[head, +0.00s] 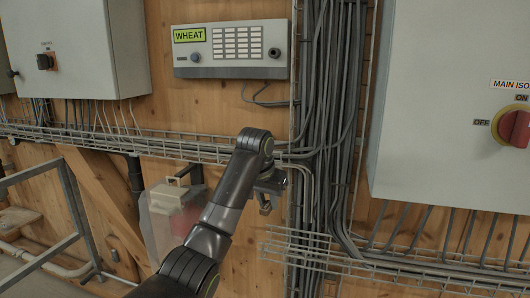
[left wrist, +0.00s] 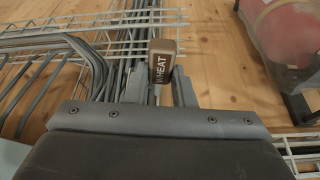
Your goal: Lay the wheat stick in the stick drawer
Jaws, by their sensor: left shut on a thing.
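The wheat stick (left wrist: 162,62) is a small brown-grey stick labelled WHEAT, seen in the left wrist view. It stands between the fingertips of my left gripper (left wrist: 158,92), which is shut on it. In the head view my left gripper (head: 267,200) is in front of the wooden wall, below the cable tray and left of the vertical cables. The stick cannot be made out there. A grey panel labelled WHEAT (head: 232,66) hangs on the wall above the gripper, apart from it. I cannot pick out the stick drawer in either view. My right gripper is not in view.
A clear box with something red inside (head: 170,215) is on the wall left of my gripper. A wire cable tray (head: 190,150) crosses the wall. Thick cables (head: 325,130) run down on the right, beside a grey cabinet (head: 440,120). A metal rail (head: 75,215) stands at left.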

